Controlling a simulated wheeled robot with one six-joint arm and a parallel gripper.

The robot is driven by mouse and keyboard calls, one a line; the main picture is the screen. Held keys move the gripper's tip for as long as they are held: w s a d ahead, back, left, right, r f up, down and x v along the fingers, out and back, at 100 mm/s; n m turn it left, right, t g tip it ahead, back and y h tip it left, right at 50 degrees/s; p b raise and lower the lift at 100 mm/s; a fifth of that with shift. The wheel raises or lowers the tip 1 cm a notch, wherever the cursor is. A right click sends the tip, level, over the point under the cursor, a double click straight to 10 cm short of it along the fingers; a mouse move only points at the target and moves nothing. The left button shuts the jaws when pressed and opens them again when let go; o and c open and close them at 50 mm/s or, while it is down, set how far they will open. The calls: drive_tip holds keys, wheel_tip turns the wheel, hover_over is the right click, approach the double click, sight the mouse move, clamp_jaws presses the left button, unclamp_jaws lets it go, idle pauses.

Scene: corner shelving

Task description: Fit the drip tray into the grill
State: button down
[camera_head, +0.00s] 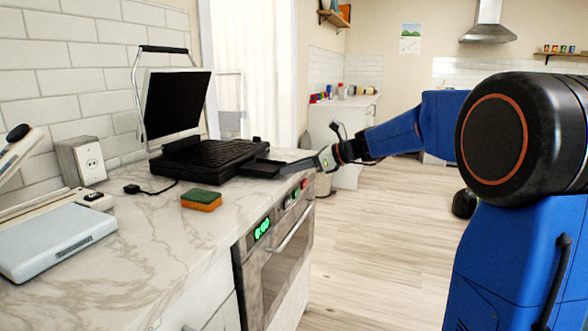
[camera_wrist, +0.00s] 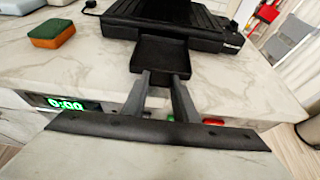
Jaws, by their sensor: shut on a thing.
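The grill (camera_head: 205,156) stands open on the marble counter, its black lid (camera_head: 176,103) raised; its dark base (camera_wrist: 165,17) also shows at the top of the wrist view. The drip tray (camera_wrist: 160,55) is a small black rectangular tray at the grill's front edge. It also shows in the head view (camera_head: 262,168). My gripper (camera_wrist: 163,80) is shut on the near end of the drip tray and points at the grill. The tray's far end meets or overlaps the grill's front; I cannot tell how far it is inside.
A green and orange sponge (camera_head: 201,200) lies on the counter left of the grill. A wall outlet box (camera_head: 82,160) and a pale blue-grey appliance (camera_head: 55,240) are farther left. The oven (camera_head: 275,250) is under the counter. The floor to the right is mostly clear.

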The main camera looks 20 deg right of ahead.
sight(258, 168)
drive_tip(key=shift+w+a, duration=0.7)
drive_tip(key=shift+a, duration=0.3)
drive_tip(key=shift+w+a, duration=0.75)
drive_tip(key=shift+a, duration=0.25)
drive_tip(key=shift+w+a, duration=0.7)
drive_tip(key=shift+a, duration=0.3)
idle(5.0)
